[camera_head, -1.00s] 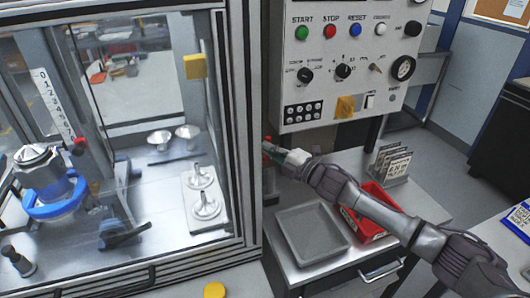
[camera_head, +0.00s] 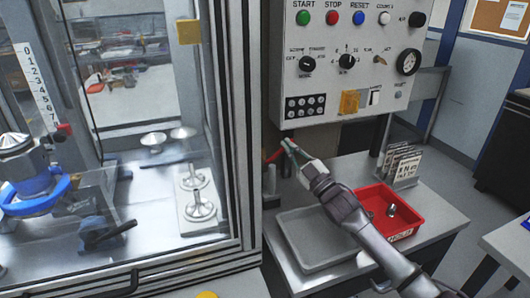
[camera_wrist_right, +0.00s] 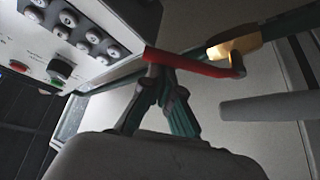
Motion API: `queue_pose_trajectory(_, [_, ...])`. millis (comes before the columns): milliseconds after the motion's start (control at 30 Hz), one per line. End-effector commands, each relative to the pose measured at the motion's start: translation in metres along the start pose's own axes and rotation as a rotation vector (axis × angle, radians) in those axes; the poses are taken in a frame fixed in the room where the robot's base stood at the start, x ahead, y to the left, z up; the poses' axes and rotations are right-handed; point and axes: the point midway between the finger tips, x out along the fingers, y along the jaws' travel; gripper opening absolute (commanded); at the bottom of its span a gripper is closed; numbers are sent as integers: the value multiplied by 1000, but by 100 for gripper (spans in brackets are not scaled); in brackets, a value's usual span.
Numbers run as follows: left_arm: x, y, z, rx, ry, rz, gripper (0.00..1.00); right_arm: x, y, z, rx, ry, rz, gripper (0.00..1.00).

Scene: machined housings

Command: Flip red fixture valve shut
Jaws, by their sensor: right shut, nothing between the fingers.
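The red valve handle (camera_head: 273,156) shows as a small red piece beside the cabinet's right edge in the head view. In the right wrist view, the red lever (camera_wrist_right: 195,64) runs across the picture to a brass-coloured valve body (camera_wrist_right: 236,46) on a green pipe. My right gripper (camera_head: 288,145) is beside the handle, and its fingers are together and empty. In the wrist view, the fingertips of the gripper (camera_wrist_right: 162,72) overlap the lever's left part; I cannot tell whether they touch it. My left gripper is not in view.
A control panel (camera_head: 350,105) hangs above the right gripper. The glazed cabinet frame (camera_head: 243,130) stands at left. A grey tray (camera_head: 300,258) and a red bin (camera_head: 408,216) with metal parts sit on the side table below my right arm. A grey bar (camera_wrist_right: 275,106) crosses the wrist view at right.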

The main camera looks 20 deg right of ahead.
Motion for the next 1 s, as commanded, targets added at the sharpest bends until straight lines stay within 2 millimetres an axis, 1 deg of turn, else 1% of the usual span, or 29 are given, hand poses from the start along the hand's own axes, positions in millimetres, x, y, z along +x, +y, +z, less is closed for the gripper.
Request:
queue_pose_trajectory(33, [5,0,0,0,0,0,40,-3,-2,5,26,-2,15,0])
queue_pose_trajectory(333, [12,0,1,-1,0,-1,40,-6,0,11,16,-2,10,0])
queue_pose_trajectory(900, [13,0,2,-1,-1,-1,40,-6,1,12,15,-2,9,0])
queue_pose_trajectory(1000, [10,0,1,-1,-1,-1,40,-5,3,9,15,-1,10,0])
